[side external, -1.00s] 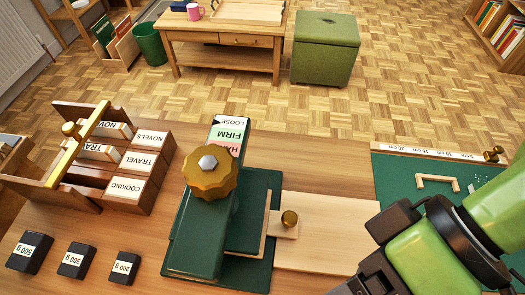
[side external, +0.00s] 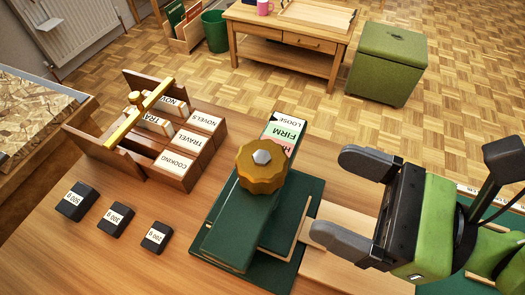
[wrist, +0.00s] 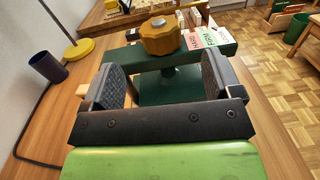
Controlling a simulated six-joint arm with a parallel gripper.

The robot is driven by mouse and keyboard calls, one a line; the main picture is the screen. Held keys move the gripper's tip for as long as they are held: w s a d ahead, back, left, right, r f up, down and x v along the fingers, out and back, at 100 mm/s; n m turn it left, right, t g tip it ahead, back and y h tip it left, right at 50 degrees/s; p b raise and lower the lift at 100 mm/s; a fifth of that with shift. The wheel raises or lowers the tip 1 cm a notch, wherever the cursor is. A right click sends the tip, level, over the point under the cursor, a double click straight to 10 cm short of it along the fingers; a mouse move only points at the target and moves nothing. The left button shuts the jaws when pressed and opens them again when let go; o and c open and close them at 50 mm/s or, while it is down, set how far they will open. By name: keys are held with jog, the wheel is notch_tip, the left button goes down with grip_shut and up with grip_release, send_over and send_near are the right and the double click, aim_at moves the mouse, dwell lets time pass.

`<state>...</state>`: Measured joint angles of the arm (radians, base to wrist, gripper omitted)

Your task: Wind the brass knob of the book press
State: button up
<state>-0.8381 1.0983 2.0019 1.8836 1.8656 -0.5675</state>
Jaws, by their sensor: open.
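The brass knob (side external: 261,166) has a scalloped rim and a silver hex nut on top. It sits on the beam of the dark green book press (side external: 228,232). A label strip (side external: 287,130) beside the knob reads LOOSE and FIRM, with a partly hidden pink band. In the wrist view the knob (wrist: 161,36) is ahead, beyond my fingertips, and the strip's pink band reads HARD. My gripper (side external: 350,198) is open and empty, to the right of the knob and apart from it. It also shows in the wrist view (wrist: 165,83), with the fingers wide apart.
A wooden box (side external: 186,182) with COOKING, TRAVEL and NOVELS labels stands left of the press. Three black weights (side external: 116,219) lie in front of it. A pale board (side external: 350,262) lies right of the press. A yellow lamp (wrist: 78,45) and dark cup (wrist: 47,68) stand left in the wrist view.

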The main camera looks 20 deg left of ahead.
aim_at(262, 158)
jog(key=a, duration=0.9)
jog(key=shift+w+a, duration=0.25)
jog(key=shift+w, duration=0.05)
jog(key=c, duration=0.9)
